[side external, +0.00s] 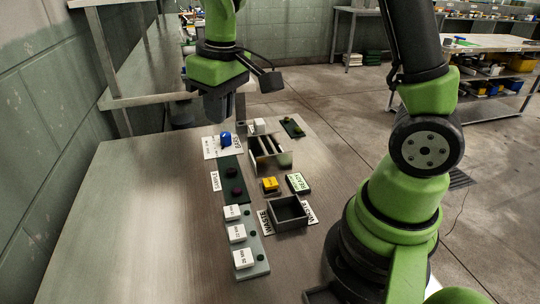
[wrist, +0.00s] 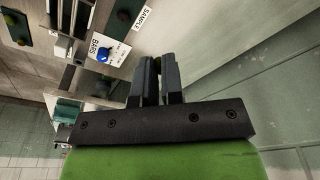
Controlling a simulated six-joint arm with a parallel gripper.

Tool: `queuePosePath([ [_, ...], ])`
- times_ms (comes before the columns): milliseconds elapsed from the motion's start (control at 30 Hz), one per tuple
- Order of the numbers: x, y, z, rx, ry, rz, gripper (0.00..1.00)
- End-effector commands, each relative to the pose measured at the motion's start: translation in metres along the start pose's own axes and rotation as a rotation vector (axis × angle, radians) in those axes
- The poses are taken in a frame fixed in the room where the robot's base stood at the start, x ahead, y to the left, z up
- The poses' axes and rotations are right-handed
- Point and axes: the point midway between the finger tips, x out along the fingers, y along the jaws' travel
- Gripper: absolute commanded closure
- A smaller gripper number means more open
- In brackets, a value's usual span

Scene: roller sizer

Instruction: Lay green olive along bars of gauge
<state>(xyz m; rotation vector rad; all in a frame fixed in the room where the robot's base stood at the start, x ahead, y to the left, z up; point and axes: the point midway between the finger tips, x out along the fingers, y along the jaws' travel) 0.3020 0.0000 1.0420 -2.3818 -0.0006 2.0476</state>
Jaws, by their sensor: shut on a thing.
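My gripper (side external: 216,118) is in the air over the far left part of the table in the side view, beyond the blue knob. In the wrist view its two dark fingers (wrist: 157,66) are shut on a small green olive (wrist: 157,62), mostly hidden between the fingertips. The olive cannot be made out in the side view. The gauge (side external: 286,160), a metal frame with parallel bars, stands on the table to the right of and nearer than my gripper. Part of it shows at the upper left of the wrist view (wrist: 75,15).
A blue knob (side external: 226,139) stands on a card marked BARS. A dark green sample tray (side external: 231,168) holds dark olives. A WASTE bin (side external: 289,214), yellow button (side external: 270,184), READY sign (side external: 298,183) and white labelled blocks (side external: 237,233) stand nearer. The table's left side is clear.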

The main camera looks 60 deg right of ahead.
Motion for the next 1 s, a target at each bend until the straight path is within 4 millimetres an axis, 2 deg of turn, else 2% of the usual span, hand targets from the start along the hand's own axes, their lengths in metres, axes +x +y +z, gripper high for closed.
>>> queuePosePath([
  [167, 0.002, 0.005, -0.002, 0.025, -0.007, 0.003, 1.00],
  [267, 0.010, 0.021, -0.008, 0.113, -0.035, 0.011, 1.00],
  [467, 0.042, 0.087, -0.018, 0.462, -0.137, 0.044, 1.00],
  [600, 0.065, 0.134, -0.014, 0.703, -0.204, 0.064, 1.00],
  [700, 0.078, 0.160, -0.007, 0.837, -0.241, 0.074, 1.00],
  [833, 0.088, 0.179, 0.000, 0.941, -0.271, 0.083, 1.00],
  [1000, 0.095, 0.186, 0.004, 0.983, -0.283, 0.087, 1.00],
])
